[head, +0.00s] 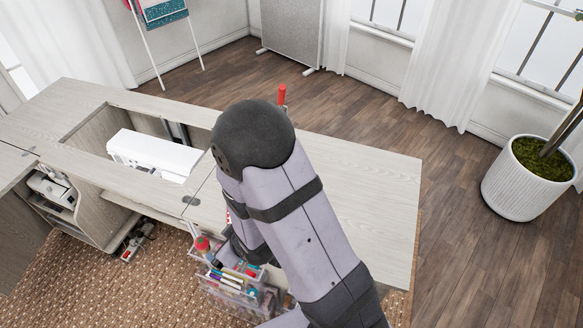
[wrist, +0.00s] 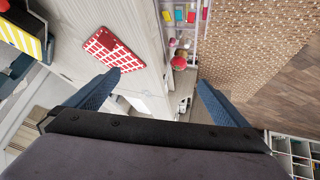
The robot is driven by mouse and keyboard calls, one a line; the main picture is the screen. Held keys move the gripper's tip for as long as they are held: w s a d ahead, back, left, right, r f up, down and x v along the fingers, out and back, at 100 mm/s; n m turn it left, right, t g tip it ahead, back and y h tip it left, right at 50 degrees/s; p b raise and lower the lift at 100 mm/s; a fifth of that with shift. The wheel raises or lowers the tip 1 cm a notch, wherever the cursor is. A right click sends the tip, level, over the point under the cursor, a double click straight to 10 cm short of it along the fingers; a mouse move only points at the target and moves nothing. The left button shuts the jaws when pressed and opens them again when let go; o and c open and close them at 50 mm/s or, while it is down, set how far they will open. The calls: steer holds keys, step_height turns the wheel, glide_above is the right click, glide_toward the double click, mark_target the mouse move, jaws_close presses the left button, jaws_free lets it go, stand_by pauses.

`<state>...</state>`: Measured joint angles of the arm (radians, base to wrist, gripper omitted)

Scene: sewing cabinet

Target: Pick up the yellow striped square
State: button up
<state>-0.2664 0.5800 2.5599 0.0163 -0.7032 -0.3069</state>
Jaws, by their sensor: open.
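In the head view my own arm hides the gripper's fingers, and I cannot make out the yellow square there.
A red and white checked square (wrist: 112,46) lies on the pale tabletop (head: 365,200) near the left fingertip. A clear organizer (head: 240,285) with coloured supplies hangs below the table's front edge. A white sewing machine (head: 155,155) sits in the cabinet opening.

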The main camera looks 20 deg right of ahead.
steer(key=w+d+r+m+t+y+p, duration=0.1)
steer(key=w+d+r+m+t, duration=0.2)
steer(key=r, duration=0.4)
steer(key=w+d+r+m+t+p, duration=0.1)
steer(key=w+r+t+p, duration=0.15)
steer(key=w+r, duration=0.35)
steer(key=shift+s+d+f+m+h+b, duration=0.85)
steer(key=shift+d+f, duration=0.8)
steer(key=shift+d, duration=1.6)
steer(key=shift+s+d+f+m+h+b, duration=0.85)
steer(key=shift+d+f, duration=0.75)
steer(key=shift+d, duration=1.6)
steer(key=shift+s+d+f+m+h+b, duration=0.55)
steer(key=shift+d+f+h, duration=0.85)
steer(key=shift+d, duration=1.85)
steer(key=shift+w+f+y, duration=0.3)
steer(key=shift+w, duration=0.05)
steer(key=shift+a+f+p+x, duration=0.1)
steer(key=shift+p+x, duration=0.4)
steer(key=shift+x, duration=0.65)
steer(key=shift+a+f+p+x, duration=0.15)
steer(key=shift+p+x, duration=0.35)
steer(key=shift+x, duration=0.6)
steer(key=c, duration=1.2)
